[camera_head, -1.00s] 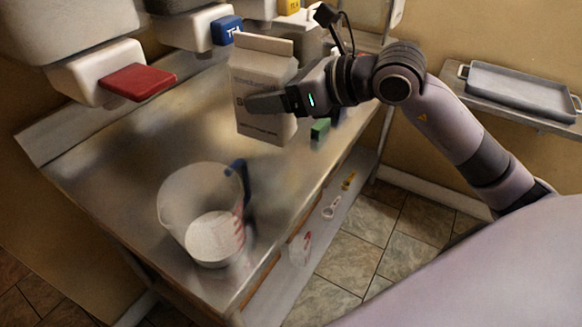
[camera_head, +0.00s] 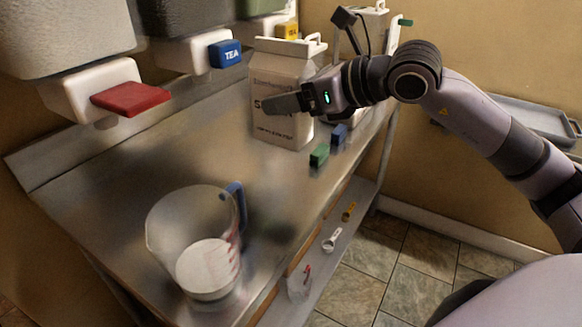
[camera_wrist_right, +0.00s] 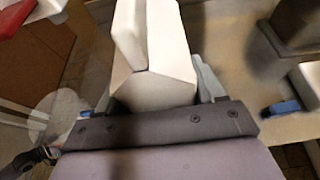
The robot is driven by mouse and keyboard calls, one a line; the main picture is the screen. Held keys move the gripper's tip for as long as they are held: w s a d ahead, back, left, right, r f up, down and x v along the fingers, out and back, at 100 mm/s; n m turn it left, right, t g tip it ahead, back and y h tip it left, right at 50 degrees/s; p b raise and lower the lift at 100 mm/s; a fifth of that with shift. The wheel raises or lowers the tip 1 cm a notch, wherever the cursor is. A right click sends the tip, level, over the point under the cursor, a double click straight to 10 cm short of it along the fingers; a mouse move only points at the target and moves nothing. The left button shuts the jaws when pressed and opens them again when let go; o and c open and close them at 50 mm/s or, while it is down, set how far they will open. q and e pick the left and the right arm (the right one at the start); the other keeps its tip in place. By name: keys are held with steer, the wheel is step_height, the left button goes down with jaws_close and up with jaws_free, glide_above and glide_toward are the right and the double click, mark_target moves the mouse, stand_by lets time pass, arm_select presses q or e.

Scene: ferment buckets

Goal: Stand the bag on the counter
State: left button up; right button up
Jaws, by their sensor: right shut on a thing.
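The bag (camera_head: 280,75) is a white carton-like bag with dark print and a folded top. It is upright at the back of the metal counter (camera_head: 150,165); I cannot tell whether its base touches the surface. My right gripper (camera_head: 285,104) is shut on the bag from the right, with one finger across its printed front. In the right wrist view the bag (camera_wrist_right: 160,50) fills the space between the fingers of the gripper (camera_wrist_right: 155,95).
A measuring jug (camera_head: 195,245) with white contents stands at the counter's front. Green (camera_head: 319,155) and blue (camera_head: 339,134) blocks lie right of the bag. A lower shelf (camera_head: 340,230) holds small items.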

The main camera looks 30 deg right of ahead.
step_height(320, 180, down, 13)
stand_by(0.4)
steer(key=shift+f+b, duration=0.15)
steer(key=shift+b, duration=0.15)
steer(key=o, duration=1.4)
steer(key=shift+o, duration=0.2)
